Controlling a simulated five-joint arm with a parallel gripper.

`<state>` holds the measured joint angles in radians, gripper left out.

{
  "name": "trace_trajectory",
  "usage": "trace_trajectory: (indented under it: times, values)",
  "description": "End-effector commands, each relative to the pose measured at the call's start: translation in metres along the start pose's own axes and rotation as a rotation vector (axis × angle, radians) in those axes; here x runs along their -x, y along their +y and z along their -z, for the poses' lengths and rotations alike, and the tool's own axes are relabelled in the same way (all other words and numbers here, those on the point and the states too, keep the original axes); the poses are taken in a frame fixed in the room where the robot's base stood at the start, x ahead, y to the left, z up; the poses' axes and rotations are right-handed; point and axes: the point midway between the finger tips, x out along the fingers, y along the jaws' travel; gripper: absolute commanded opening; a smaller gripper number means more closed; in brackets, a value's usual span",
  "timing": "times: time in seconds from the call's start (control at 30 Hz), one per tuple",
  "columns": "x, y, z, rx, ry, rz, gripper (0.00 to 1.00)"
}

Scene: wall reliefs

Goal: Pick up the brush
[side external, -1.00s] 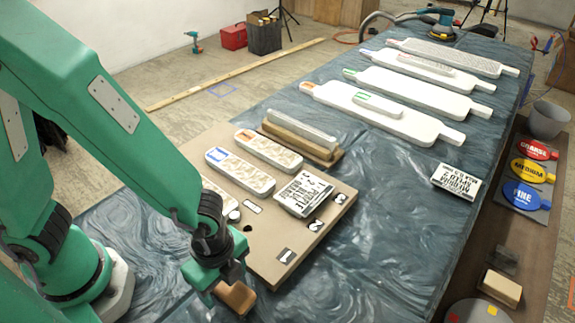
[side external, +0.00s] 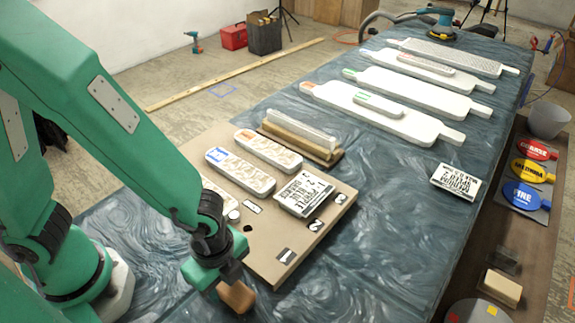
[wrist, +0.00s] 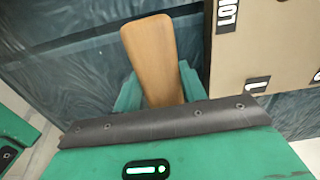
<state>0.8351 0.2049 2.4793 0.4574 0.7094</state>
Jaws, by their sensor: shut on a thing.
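A brown wooden piece, which looks like the brush's handle (wrist: 152,58), sticks out from between the green fingers of my gripper (wrist: 158,92) in the wrist view. In the side view the wooden end (side external: 236,296) shows just below my gripper (side external: 212,277), at the front edge of the picture. My gripper is shut on it. The brush's bristles are not visible. Whether the brush touches the plastic sheet below cannot be told.
A tan board (side external: 270,262) with relief panels (side external: 240,170) and numbered tags lies right beside my gripper. White paddle-shaped panels (side external: 380,112) lie farther back on the plastic-covered table (side external: 390,215). Coloured grit discs (side external: 527,196) and a grey bucket (side external: 548,120) stand at the right.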

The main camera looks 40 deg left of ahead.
Motion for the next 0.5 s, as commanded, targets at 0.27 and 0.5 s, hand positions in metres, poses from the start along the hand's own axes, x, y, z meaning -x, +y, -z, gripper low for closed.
trace_trajectory:
  times: [0.27, 0.5]
  values:
    - [0.008, 0.0, 0.001, 0.0, 0.001, 0.001, 0.17]
    - [0.029, -0.001, 0.001, 0.0, 0.004, 0.004, 0.17]
